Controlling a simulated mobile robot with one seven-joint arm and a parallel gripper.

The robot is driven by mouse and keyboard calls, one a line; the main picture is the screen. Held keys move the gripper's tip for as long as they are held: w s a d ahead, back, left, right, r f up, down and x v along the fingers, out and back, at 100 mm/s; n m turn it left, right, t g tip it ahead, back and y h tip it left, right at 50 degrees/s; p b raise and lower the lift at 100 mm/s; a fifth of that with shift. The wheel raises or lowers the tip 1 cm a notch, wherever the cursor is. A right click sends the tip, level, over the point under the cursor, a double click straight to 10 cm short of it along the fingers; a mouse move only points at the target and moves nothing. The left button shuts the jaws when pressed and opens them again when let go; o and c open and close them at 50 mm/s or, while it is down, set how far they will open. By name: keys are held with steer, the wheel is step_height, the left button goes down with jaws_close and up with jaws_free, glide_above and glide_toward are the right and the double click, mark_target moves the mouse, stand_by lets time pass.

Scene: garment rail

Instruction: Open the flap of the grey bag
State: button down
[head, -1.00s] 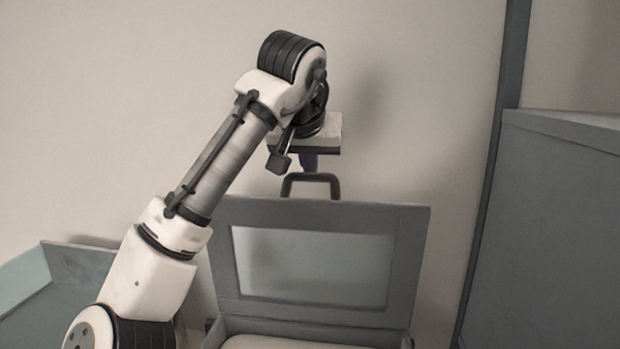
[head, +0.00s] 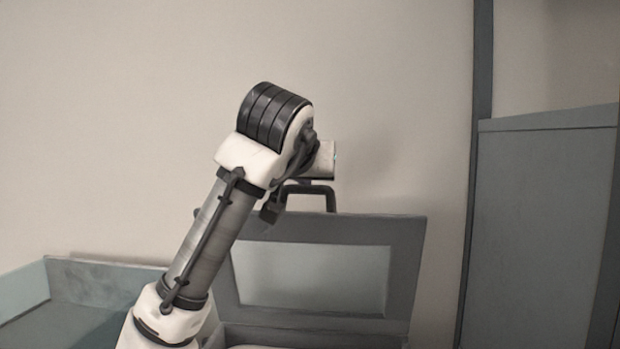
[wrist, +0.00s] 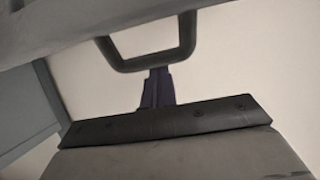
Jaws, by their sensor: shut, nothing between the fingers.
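The grey bag (head: 270,336) is low in the head view, its lower part cut off by the frame. Its flap (head: 405,268), a grey frame around a pale panel, stands raised and steep behind the opening. A dark handle (head: 331,198) rises from the flap's top edge. In the wrist view the handle (wrist: 186,40) hangs from the grey flap edge (wrist: 60,28) at the top. My gripper (wrist: 159,74) is shut and empty, its dark purple fingertips close to the handle's crossbar. I cannot tell whether they touch. My wrist hides the fingers in the head view.
A grey cabinet-like panel (head: 545,220) stands at the right beside a dark upright post (head: 470,190). An open grey-blue bin (head: 95,280) is at the lower left. A plain wall is behind, with free room above the flap.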

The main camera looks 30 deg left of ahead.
steer(key=shift+w, duration=0.1)
steer(key=s+d+r+p, duration=0.1)
steer(key=s+r, duration=0.2)
steer(key=r, duration=0.5)
steer(key=shift+s+d+r, duration=0.2)
steer(key=shift+d+r, duration=0.05)
steer(key=shift+r, duration=0.15)
steer(key=shift+f, duration=0.1)
